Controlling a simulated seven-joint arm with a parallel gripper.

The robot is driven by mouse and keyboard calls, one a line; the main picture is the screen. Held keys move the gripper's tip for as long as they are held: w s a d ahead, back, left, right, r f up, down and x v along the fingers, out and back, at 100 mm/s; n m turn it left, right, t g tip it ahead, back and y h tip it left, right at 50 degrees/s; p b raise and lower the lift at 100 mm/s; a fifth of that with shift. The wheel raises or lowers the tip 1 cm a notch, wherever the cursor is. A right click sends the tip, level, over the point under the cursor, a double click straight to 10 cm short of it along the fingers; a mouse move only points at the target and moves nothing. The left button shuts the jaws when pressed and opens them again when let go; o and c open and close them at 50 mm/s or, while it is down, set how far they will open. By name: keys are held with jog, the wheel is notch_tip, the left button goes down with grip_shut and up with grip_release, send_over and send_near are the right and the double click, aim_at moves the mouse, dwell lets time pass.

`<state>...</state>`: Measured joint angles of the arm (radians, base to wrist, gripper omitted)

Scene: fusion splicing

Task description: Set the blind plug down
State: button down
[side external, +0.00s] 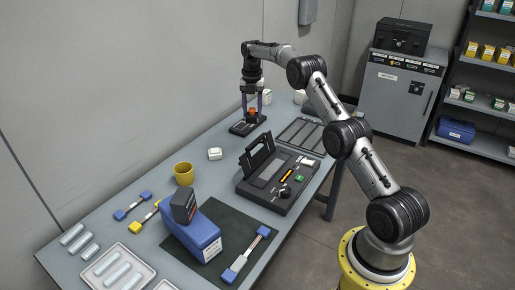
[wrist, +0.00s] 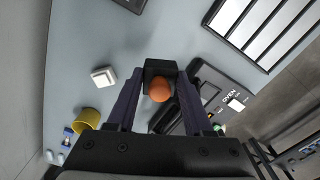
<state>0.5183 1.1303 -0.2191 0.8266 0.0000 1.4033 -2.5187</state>
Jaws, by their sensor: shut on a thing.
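The blind plug (side external: 252,112) is a small orange-red piece at the far end of the table. It also shows in the wrist view (wrist: 160,91), with a rounded orange end and a black block part behind it. My gripper (side external: 252,108) points down and is shut on the plug, with one finger on each side; the same fingers show in the wrist view (wrist: 159,84).
A black machine (side external: 265,190) with a raised lid stands toward the front. A slotted dark rack (side external: 301,137) lies right of the gripper. Bare table surrounds the white box.

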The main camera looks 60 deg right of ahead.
jog(key=f, duration=0.1)
jog(key=s+d+f, duration=0.1)
jog(key=f, duration=0.1)
jog(key=shift+s+d+f+m, duration=0.1)
jog(key=shift+s+d+m, duration=0.05)
jog(key=shift+d+m, duration=0.2)
notch_tip(320, 180, down, 4)
jog(key=shift+f, duration=2.4)
jog(key=shift+f, duration=0.15)
jog(key=shift+c, duration=1.5)
grip_release()
